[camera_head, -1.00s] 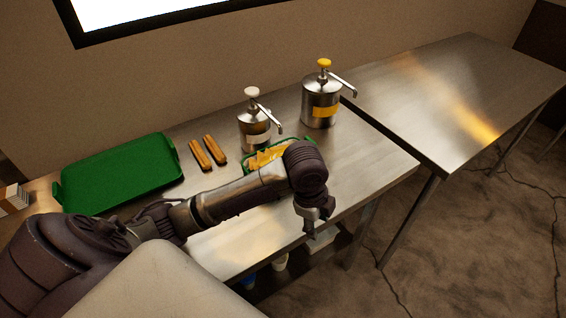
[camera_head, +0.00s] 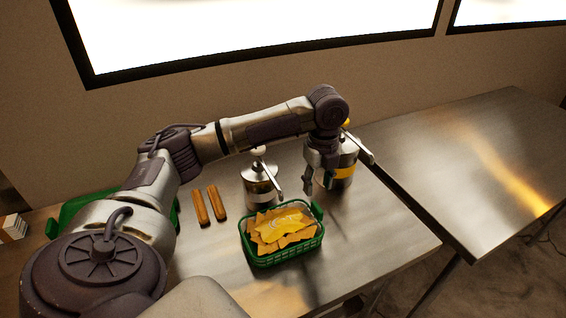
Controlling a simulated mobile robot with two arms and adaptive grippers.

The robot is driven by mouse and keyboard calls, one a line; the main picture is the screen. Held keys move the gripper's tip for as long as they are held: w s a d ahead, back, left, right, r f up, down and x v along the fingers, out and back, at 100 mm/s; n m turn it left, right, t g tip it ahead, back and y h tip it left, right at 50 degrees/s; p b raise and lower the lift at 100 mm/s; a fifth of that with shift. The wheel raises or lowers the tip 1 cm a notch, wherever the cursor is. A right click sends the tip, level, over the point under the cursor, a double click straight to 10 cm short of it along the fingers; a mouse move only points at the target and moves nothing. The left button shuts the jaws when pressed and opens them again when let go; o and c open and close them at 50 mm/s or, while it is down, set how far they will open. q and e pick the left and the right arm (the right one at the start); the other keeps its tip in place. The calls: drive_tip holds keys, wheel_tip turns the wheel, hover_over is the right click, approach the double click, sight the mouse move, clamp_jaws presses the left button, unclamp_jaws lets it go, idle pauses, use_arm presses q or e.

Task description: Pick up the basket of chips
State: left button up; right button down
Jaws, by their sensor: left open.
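The basket of chips (camera_head: 283,233) is a green basket filled with yellow-orange chips topped with yellow cheese. It stands upright on the steel counter in front of the metal pump dispensers. My left gripper (camera_head: 319,190) is open and empty, pointing down. In the picture it hangs just above and to the right of the basket's back right corner, apart from the basket. My right gripper is not in view.
A pump dispenser with a pale top (camera_head: 258,183) stands behind the basket. A yellow-labelled dispenser (camera_head: 346,172) is partly hidden behind my left gripper. Two brown churro-like sticks (camera_head: 209,205) and a green tray (camera_head: 75,213) lie left. The right-hand table (camera_head: 450,150) is bare.

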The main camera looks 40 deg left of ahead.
sight(317, 206)
use_arm(q)
drive_tip(key=f, duration=0.3)
drive_tip(key=shift+w+f, duration=0.2)
drive_tip(key=shift+f, duration=0.15)
drive_tip(key=shift+f+p, duration=0.2)
drive_tip(key=shift+p, duration=0.1)
drive_tip(key=f+p, duration=0.1)
drive_tip(key=f, duration=0.3)
drive_tip(key=shift+w+f+p, duration=0.15)
drive_tip(key=shift+w+p, duration=0.05)
drive_tip(key=shift+p, duration=0.2)
drive_tip(key=shift+f, duration=0.3)
drive_tip(key=shift+c, duration=0.5)
clamp_jaws()
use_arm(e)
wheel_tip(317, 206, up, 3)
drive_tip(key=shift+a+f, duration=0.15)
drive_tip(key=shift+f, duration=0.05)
